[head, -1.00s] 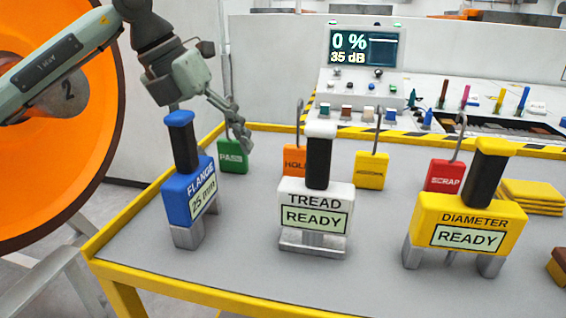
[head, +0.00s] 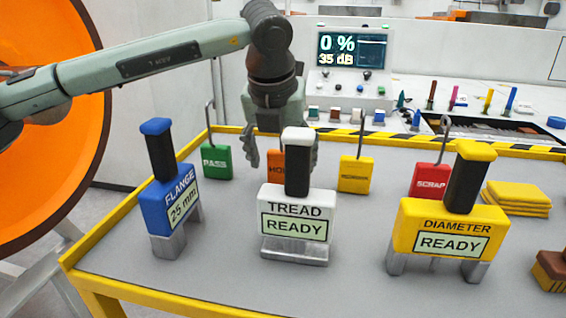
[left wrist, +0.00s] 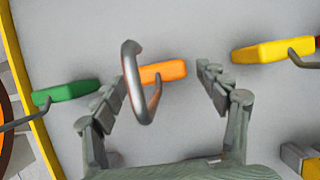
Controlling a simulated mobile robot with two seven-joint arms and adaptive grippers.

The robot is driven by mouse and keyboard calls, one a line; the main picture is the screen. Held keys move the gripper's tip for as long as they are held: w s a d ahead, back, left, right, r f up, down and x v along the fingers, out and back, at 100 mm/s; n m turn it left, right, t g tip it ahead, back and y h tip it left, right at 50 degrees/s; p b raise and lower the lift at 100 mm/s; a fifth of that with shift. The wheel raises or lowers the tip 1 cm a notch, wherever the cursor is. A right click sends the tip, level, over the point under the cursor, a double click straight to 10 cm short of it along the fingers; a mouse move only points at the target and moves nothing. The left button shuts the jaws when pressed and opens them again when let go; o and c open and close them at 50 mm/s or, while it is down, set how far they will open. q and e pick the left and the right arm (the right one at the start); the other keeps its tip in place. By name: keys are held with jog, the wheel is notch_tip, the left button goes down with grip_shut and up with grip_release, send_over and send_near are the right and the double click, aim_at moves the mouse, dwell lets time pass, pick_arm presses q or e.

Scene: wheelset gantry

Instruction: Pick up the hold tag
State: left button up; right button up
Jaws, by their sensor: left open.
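The orange hold tag (head: 275,168) stands on the grey table behind the white tread gauge (head: 297,212), which hides part of it in the head view. In the left wrist view the hold tag (left wrist: 162,72) lies between the fingers, with its grey hook (left wrist: 133,84) rising toward the camera. My left gripper (head: 280,158) is open, pointing down over the tag. Its fingers in the left wrist view (left wrist: 163,95) stand to either side of the hook, apart from it. My right gripper is not in view.
The green pass tag (head: 217,162) stands to the left, the yellow tag (head: 355,175) and red scrap tag (head: 430,181) to the right. The blue flange gauge (head: 170,205) and yellow diameter gauge (head: 450,228) stand in front. A control console (head: 350,80) is behind.

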pick_arm(q)
jog(key=shift+w+f, duration=0.1)
jog(key=shift+f, duration=0.1)
jog(key=c, duration=1.3)
jog(key=shift+o, duration=0.2)
jog(key=shift+r, duration=0.15)
